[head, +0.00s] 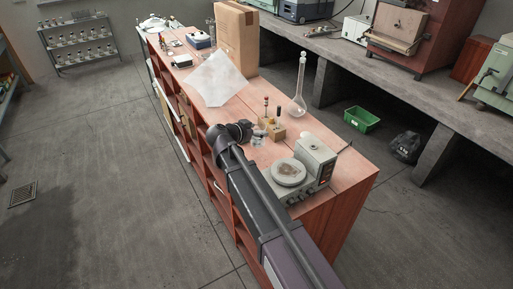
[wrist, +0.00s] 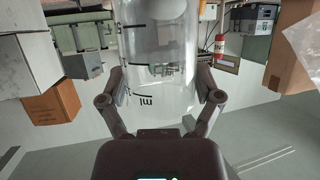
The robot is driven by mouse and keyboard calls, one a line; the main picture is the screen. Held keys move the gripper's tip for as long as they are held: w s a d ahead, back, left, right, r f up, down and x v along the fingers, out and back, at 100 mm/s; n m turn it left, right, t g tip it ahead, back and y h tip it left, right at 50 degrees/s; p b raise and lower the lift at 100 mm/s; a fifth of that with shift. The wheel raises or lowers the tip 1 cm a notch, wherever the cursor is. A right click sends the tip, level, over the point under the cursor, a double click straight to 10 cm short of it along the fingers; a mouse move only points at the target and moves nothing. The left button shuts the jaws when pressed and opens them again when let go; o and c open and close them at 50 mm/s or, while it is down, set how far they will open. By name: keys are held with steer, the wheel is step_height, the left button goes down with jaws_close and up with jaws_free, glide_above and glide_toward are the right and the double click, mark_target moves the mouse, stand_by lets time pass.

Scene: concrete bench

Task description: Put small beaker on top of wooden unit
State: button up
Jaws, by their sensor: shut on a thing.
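The small beaker (wrist: 155,85) is clear glass with dark markings and fills the upper middle of the wrist view. My gripper (wrist: 162,92) is shut on it, with one finger at each side. In the head view my gripper (head: 251,132) is over the wooden unit, and the beaker (head: 259,139) shows as a small clear shape beside it. I cannot tell whether the beaker touches the top. The wooden unit (head: 342,205) is long and reddish-brown, with open shelves along its left side.
A hot plate instrument (head: 315,158), a small wooden block with bottles (head: 275,131) and a tall glass flask (head: 298,100) stand near my gripper. A white sheet (head: 217,80) and a cardboard box (head: 237,38) are farther back. Some bare top lies right of the flask.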

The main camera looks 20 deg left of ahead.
mark_target(253, 143)
steer(key=shift+f+b, duration=0.75)
steer(key=shift+f, duration=0.35)
steer(key=shift+f+b, duration=1.85)
steer(key=shift+f, duration=0.15)
steer(key=o, duration=1)
